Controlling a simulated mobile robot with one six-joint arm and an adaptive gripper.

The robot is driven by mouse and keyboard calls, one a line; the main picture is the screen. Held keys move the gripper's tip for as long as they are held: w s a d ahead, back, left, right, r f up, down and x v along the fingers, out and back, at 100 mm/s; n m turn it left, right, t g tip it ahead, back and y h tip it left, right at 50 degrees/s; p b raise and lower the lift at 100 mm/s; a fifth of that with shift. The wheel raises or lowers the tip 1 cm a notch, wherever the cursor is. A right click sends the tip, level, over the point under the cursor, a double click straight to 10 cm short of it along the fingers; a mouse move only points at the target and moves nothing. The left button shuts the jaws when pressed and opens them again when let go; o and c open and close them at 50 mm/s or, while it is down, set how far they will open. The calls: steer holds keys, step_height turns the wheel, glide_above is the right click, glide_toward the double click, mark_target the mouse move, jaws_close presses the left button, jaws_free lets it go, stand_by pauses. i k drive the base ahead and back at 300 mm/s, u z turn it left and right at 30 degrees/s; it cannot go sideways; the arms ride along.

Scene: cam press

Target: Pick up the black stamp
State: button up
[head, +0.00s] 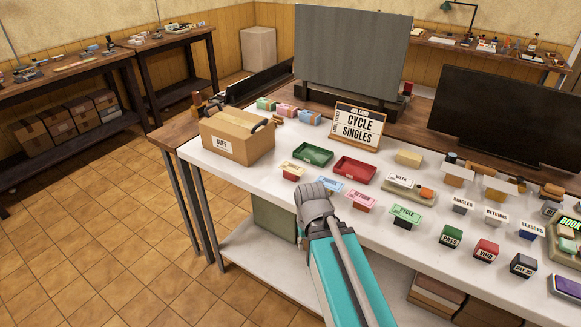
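A black block-shaped stamp (523,266) with a pale lettered label stands on the white table (255,190) near its front right edge. It stands in a row with a green stamp (450,236) and a red stamp (487,250) to its left. A green-topped piece marked CYCLE (405,214) has a dark base and stands farther left. My teal arm reaches up from the bottom, ending in a grey joint at the table's front edge. My gripper's fingers do not show, so I cannot see whether it holds anything.
Green (313,153) and red (354,169) trays, a cardboard box (236,138) and a CYCLE SINGLES sign (358,125) stand on the table. Lettered pieces and open boxes crowd its right side. A dark monitor (505,115) stands behind. Tiled floor (90,220) lies clear at left.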

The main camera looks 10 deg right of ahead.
mark_target(524, 266)
steer(key=u, duration=0.05)
steer(key=k, duration=0.5)
steer(key=z, duration=0.9)
steer(key=k, duration=0.45)
steer(key=z, duration=0.6)
